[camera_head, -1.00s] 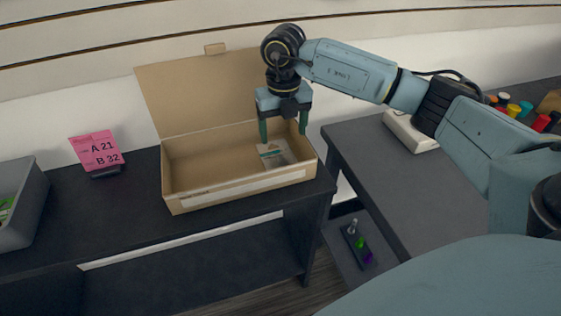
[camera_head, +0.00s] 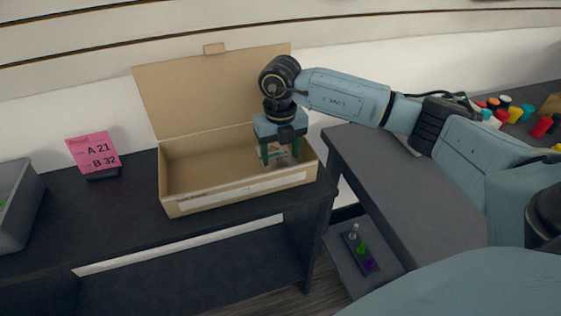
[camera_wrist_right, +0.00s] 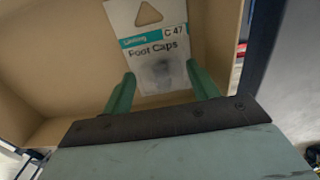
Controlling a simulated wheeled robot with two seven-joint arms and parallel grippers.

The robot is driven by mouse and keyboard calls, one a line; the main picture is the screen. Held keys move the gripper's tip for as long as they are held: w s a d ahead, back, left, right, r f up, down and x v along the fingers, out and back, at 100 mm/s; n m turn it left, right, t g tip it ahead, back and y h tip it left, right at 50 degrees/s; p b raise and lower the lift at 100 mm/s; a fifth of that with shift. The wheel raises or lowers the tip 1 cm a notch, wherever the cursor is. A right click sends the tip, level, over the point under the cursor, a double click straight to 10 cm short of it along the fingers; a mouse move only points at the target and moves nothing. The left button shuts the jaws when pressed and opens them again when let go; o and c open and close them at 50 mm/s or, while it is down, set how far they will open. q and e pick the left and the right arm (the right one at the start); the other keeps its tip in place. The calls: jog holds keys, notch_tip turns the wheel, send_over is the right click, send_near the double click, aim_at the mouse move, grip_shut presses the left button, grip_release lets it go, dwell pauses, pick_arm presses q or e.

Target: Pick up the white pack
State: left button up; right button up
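The white pack (camera_wrist_right: 160,60) stands out in the right wrist view with a teal label, the words "Foot Caps" and "C 47", a triangular hole and a clear window. In the head view the white pack (camera_head: 281,158) is in the right part of an open cardboard box (camera_head: 240,188), partly hidden by my gripper. My right gripper (camera_head: 280,155) reaches down into the box. Its green fingers, also in the right wrist view (camera_wrist_right: 160,75), are at both side edges of the pack and appear to touch it. My left gripper is not in view.
The box stands on a dark table (camera_head: 120,225) with its lid up behind. A pink sign (camera_head: 94,152) and a grey bin (camera_head: 18,215) are to the left. A grey side table (camera_head: 400,190) is at right, with several coloured bottles beyond.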

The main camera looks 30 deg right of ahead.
aim_at(280, 156)
jog(key=c, duration=0.7)
jog(key=shift+r, duration=0.1)
jog(key=shift+r, duration=0.55)
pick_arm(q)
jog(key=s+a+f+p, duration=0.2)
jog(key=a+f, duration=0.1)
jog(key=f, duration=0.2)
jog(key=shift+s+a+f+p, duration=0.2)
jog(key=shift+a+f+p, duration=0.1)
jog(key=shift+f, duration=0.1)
pick_arm(e)
notch_tip(280, 156, up, 9)
jog(key=shift+f, duration=0.15)
